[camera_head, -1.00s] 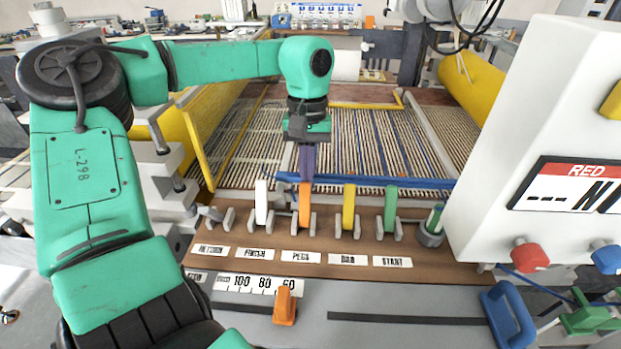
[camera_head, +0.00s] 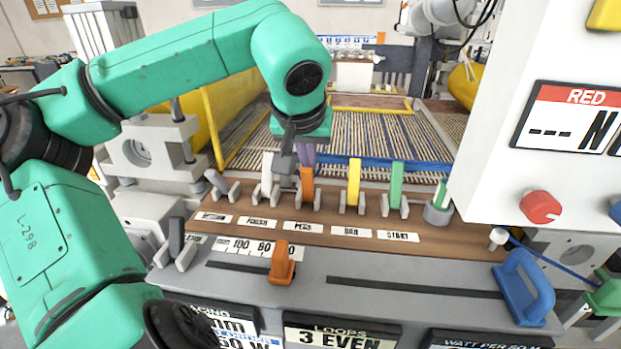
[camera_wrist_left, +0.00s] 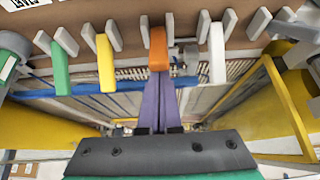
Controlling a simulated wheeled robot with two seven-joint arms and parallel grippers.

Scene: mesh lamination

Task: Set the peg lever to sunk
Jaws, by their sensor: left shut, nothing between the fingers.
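The peg lever is the orange lever (camera_head: 307,188) above the PEGS label (camera_head: 302,227) on the brown panel. It stands upright, like the yellow lever to its right. It also shows in the left wrist view (camera_wrist_left: 158,50), directly ahead of my fingertips. My left gripper (camera_head: 307,162) is shut and empty, its purple fingers pointing down at the top of the orange lever, on the far side. In the wrist view its fingertips (camera_wrist_left: 160,80) meet the lever's end in the picture; I cannot tell whether they touch. My right gripper is not in view.
A white lever (camera_head: 267,176) stands close left of the orange one; yellow (camera_head: 354,182) and green (camera_head: 396,184) levers stand to the right. An orange slider (camera_head: 281,264) and a blue handle (camera_head: 525,287) are in front. A white control box (camera_head: 500,150) stands at the right.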

